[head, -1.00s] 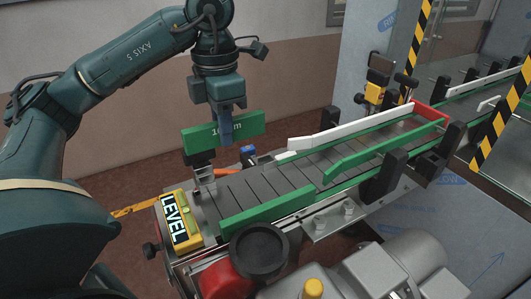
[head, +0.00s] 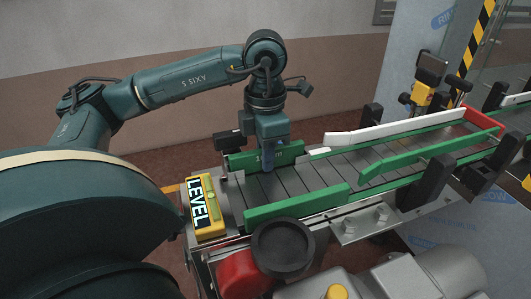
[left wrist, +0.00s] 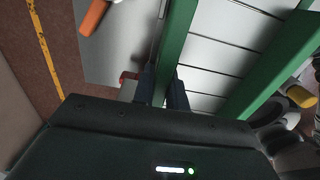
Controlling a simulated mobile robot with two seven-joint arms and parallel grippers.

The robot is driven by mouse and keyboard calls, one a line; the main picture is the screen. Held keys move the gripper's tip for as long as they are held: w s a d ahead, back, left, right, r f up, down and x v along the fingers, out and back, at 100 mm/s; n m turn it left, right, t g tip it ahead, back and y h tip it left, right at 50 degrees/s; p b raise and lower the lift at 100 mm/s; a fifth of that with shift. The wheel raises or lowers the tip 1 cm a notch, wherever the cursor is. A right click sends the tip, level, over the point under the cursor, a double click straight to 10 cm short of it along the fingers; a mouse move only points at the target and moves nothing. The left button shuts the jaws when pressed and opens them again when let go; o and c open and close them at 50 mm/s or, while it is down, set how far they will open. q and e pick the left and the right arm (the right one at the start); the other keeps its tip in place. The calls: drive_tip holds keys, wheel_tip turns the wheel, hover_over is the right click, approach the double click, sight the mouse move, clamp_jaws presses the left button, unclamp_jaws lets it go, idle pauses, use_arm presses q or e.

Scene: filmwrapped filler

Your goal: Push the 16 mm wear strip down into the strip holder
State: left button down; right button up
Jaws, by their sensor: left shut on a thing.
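The 16 mm wear strip (head: 236,163) is a green bar with partly covered white lettering. It stands on edge along the far side of the conveyor. My left gripper (head: 268,163) is shut on it from above. In the left wrist view the strip (left wrist: 179,30) runs between the two fingers of the gripper (left wrist: 162,88). The strip's lower edge is at about the conveyor's side. The strip holder cannot be made out behind the strip and gripper, so I cannot tell how deep the strip sits. My right gripper is not in view.
A yellow level (head: 205,207) lies at the conveyor's near left end. A green near-side rail (head: 295,207) and a white far rail (head: 400,127) flank the grey slatted belt (head: 310,176). A round black knob (head: 283,247) and a grey motor (head: 433,270) are in front.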

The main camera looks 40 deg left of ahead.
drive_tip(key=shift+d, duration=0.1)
use_arm(q)
drive_tip(key=shift+f, duration=0.1)
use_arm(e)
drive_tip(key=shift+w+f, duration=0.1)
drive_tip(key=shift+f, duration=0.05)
use_arm(q)
drive_tip(key=shift+f, duration=0.15)
drive_tip(key=c, duration=1.4)
unclamp_jaws()
drive_tip(key=shift+s+f, duration=0.1)
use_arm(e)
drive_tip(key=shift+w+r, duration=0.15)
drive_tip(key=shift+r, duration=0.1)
use_arm(q)
drive_tip(key=shift+d, duration=0.1)
